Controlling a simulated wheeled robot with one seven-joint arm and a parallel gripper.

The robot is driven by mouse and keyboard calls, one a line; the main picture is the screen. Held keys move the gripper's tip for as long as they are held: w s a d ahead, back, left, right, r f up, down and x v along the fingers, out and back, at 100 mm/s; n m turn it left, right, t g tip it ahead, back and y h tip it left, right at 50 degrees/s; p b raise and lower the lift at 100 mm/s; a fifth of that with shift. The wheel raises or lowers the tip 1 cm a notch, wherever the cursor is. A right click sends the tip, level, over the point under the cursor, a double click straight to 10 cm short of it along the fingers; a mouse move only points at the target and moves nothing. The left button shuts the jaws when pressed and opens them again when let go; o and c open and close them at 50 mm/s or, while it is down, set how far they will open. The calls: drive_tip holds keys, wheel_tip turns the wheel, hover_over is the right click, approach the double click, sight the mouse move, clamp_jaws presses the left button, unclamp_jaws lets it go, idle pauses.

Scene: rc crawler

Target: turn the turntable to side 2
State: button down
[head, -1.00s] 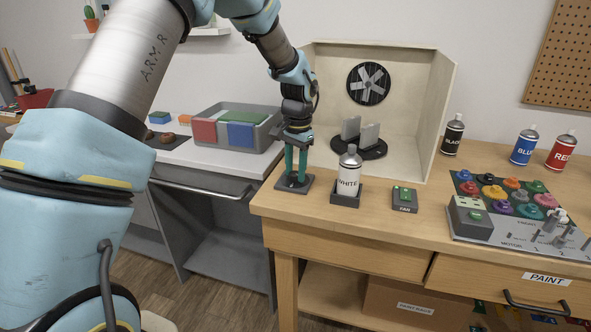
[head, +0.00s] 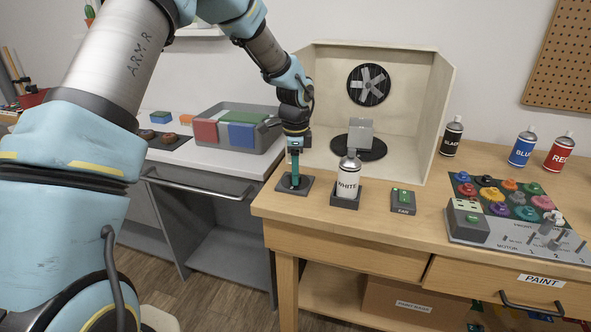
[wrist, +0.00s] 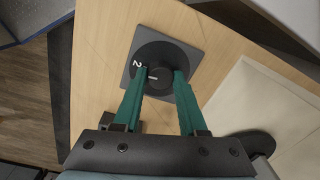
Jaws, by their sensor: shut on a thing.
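A dark dial on a square base (head: 308,184) sits at the bench's front left corner. It also shows in the wrist view (wrist: 165,51), with a white "2" and a short white mark near its middle. My gripper (head: 294,181) points down with its green fingers shut on the dial's knob; in the wrist view the fingertips (wrist: 160,78) are on either side of it. The black round turntable (head: 373,151) stands in the spray booth, bearing grey upright plates (head: 360,132) that overlap, one mostly hidden. The turntable's edge shows in the wrist view (wrist: 247,144).
A white spray can (head: 348,179) stands in a holder just right of the dial. A fan switch box (head: 403,201) lies further right. The pale booth (head: 415,110) rises behind. A grey bin (head: 262,140) stands left of my gripper.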

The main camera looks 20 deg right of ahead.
drive_tip(key=shift+m, duration=0.5)
drive_tip(key=shift+c, duration=2.3)
unclamp_jaws()
wheel_tip(320, 180, up, 11)
drive_tip(key=b, duration=0.2)
drive_tip(key=shift+s, duration=0.2)
drive_tip(key=shift+a+f, duration=0.1)
